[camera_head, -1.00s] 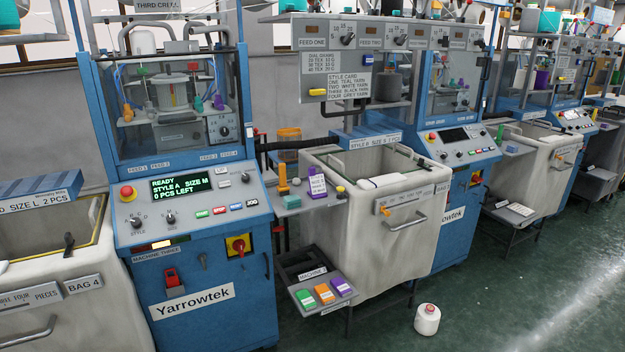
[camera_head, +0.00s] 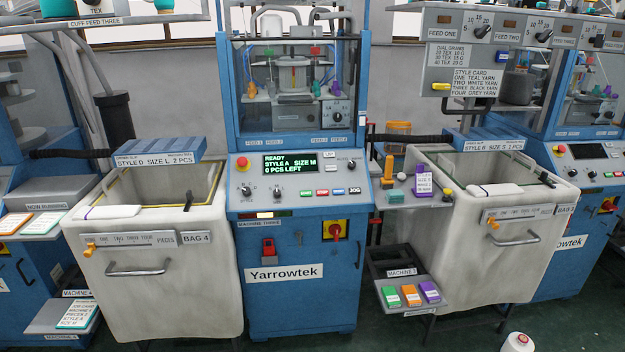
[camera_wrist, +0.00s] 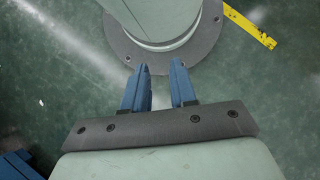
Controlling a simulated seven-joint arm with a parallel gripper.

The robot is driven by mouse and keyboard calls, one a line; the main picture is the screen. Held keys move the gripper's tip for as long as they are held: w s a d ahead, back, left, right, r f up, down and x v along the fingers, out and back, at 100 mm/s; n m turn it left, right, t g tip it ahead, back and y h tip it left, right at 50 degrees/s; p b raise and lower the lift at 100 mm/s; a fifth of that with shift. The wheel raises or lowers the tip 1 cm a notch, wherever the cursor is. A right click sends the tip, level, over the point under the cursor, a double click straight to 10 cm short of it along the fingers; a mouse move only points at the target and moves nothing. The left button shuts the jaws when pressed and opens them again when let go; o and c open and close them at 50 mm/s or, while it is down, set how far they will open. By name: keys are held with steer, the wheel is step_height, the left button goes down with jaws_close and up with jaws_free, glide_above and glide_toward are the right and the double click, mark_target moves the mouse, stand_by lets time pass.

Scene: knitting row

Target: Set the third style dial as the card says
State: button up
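In the head view, the blue knitting machine (camera_head: 298,240) at the centre bears a label that seems to read MACHINE THREE. Its style dial (camera_head: 246,190) is a small dark knob on the sloped panel, left of the size dial (camera_head: 276,189). The dial's exact setting is too small to tell. The green-lettered screen (camera_head: 290,163) reads READY, STYLE A, SIZE M, 0 PCS LEFT. A card strip (camera_head: 155,161) over the left bin seems to read STYLE D, SIZE L, 2 PCS. My gripper (camera_wrist: 160,68) shows only in the wrist view, open and empty, over the green floor.
Bins stand left (camera_head: 150,250) and right (camera_head: 470,230) of the machine. A small shelf (camera_head: 398,200) with a purple card (camera_head: 424,184) juts out at its right. A lower tray (camera_head: 411,295) holds coloured blocks. A white cone (camera_head: 518,342) stands on the floor.

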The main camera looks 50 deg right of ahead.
steer(key=shift+o, duration=1.4)
steer(key=shift+d, duration=0.25)
steer(key=o, duration=0.3)
steer(key=w+d+r+m+t, duration=0.1)
steer(key=w+d+r, duration=0.3)
steer(key=w, duration=0.5)
steer(key=w+d+r+m+t, duration=0.1)
steer(key=w+d+r+t, duration=0.2)
steer(key=w, duration=0.7)
steer(key=shift+w+d+r+m+y, duration=0.2)
steer(key=shift+d+r+m+y, duration=0.15)
steer(key=shift+d+r, duration=0.65)
step_height(320, 180, up, 59)
steer(key=m+t+h, duration=0.4)
steer(key=m+t, duration=0.2)
steer(key=t, duration=0.1)
glide_above(246, 190)
steer(key=s+a, duration=0.2)
steer(key=a, duration=0.2)
steer(key=shift+m+g, duration=0.6)
steer(key=shift+m, duration=0.05)
steer(key=x, duration=0.4)
steer(key=s+x, duration=0.1)
steer(key=x, duration=0.4)
steer(key=s+x, duration=0.1)
steer(key=x, duration=0.4)
steer(key=shift+a+f, duration=0.2)
steer(key=shift+f, duration=0.2)
